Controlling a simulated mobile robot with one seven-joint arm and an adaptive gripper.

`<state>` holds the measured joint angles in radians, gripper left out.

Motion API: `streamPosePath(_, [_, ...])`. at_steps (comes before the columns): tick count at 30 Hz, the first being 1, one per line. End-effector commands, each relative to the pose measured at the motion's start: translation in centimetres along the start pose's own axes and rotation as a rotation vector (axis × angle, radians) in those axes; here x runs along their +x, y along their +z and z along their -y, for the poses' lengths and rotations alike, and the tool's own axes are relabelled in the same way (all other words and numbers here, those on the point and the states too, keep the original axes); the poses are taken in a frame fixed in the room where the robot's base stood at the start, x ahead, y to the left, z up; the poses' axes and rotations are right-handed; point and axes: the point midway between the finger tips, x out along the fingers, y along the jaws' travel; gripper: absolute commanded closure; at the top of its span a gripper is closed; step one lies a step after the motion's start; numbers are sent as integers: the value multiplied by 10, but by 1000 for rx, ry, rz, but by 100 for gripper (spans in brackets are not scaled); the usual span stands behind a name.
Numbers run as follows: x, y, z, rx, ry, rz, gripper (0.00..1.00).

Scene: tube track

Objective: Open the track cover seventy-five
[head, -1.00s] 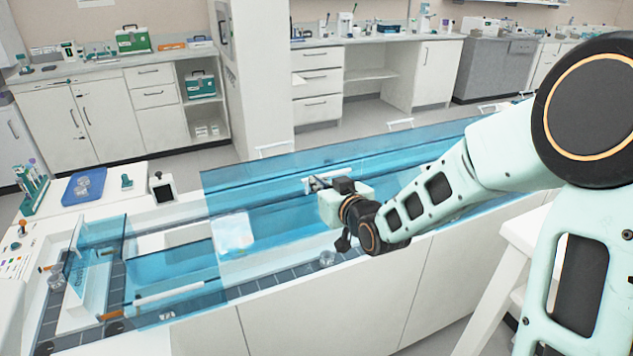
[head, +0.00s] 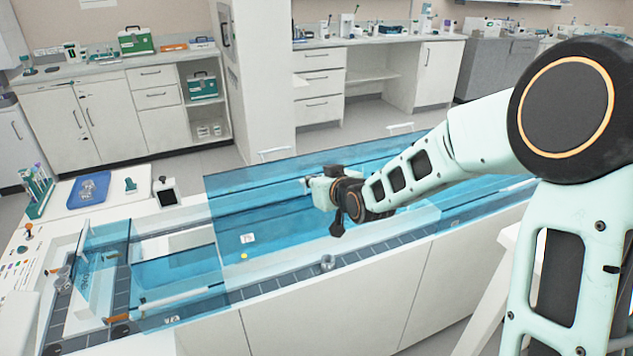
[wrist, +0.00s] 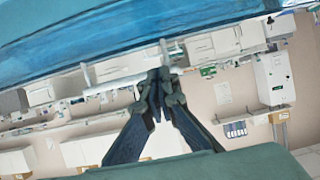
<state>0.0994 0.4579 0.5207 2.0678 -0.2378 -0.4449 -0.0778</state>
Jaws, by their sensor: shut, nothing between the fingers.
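The track cover (head: 275,215) is a long, see-through blue panel over the track, right of a gap in the covers. In the wrist view, a blue see-through panel (wrist: 110,35) fills the top, with a white bar handle (wrist: 105,72) below it. My gripper (wrist: 157,78) is shut and empty, its fingertips at the bar; whether they touch it I cannot tell. In the head view my gripper (head: 308,184) is beside the panel's upper part, mostly hidden by my wrist.
A shorter blue cover (head: 105,240) stands at the left end. A tube rack (head: 37,190), a blue tray (head: 88,190) and a small black-screened device (head: 166,192) are on the left bench. Wire handles (head: 400,128) show behind the track.

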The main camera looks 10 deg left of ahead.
Motion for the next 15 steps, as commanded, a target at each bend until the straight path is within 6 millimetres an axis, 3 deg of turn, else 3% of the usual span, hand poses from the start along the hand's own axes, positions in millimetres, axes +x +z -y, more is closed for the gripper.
streamPosePath(3, [14,-14,2,0,-3,71,100])
streamPosePath(15, [64,-25,2,-1,-2,306,100])
